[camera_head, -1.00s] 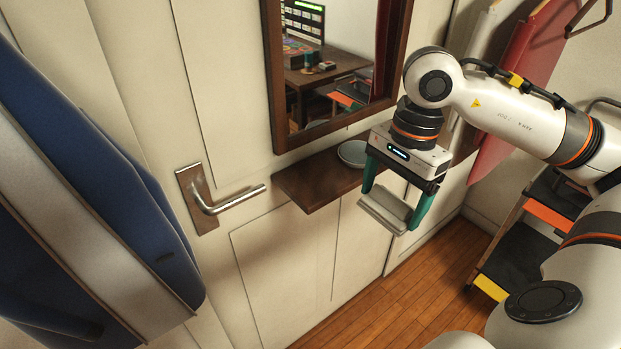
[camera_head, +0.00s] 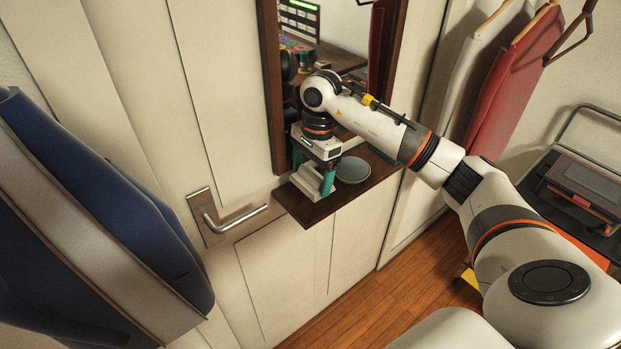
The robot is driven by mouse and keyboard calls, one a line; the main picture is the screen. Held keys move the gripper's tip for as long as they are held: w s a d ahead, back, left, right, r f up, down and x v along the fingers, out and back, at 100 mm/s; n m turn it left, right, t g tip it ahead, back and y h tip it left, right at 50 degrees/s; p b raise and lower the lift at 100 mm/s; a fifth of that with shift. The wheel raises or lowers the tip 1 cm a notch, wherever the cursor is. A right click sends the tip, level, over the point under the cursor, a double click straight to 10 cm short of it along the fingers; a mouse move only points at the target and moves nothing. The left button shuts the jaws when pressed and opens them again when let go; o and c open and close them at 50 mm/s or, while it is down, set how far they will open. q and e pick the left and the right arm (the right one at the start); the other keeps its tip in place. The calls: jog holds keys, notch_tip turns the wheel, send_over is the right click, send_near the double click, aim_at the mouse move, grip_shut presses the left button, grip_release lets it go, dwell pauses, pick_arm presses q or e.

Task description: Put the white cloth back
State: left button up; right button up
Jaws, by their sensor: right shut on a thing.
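The white cloth (camera_head: 308,187) is a small folded pale block. My right gripper (camera_head: 313,174), with teal fingers, points down and is shut on it. The gripper and cloth are at the left part of the brown wall shelf (camera_head: 307,214), below the mirror. The cloth is at or just above the shelf top; I cannot tell if it touches. The fingers hide part of it. My left gripper is not in view.
A grey-blue bowl (camera_head: 352,170) stands on the shelf just right of the gripper. The mirror (camera_head: 273,85) rises behind. A door handle (camera_head: 235,217) is to the left. A blue padded thing (camera_head: 95,215) fills the left side. White and red hanging cloths (camera_head: 515,80) are at right.

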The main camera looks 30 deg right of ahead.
aim_at(311, 186)
jog(key=shift+s+f, duration=0.15)
jog(key=shift+f, duration=0.45)
notch_tip(311, 186, down, 3)
jog(key=shift+r+p, duration=0.15)
jog(key=shift+p, duration=0.95)
jog(key=shift+w+p, duration=0.2)
jog(key=shift+p, duration=0.15)
jog(key=shift+f, duration=0.35)
jog(key=shift+f, duration=0.2)
jog(key=o, duration=0.6)
jog(key=shift+r, duration=0.15)
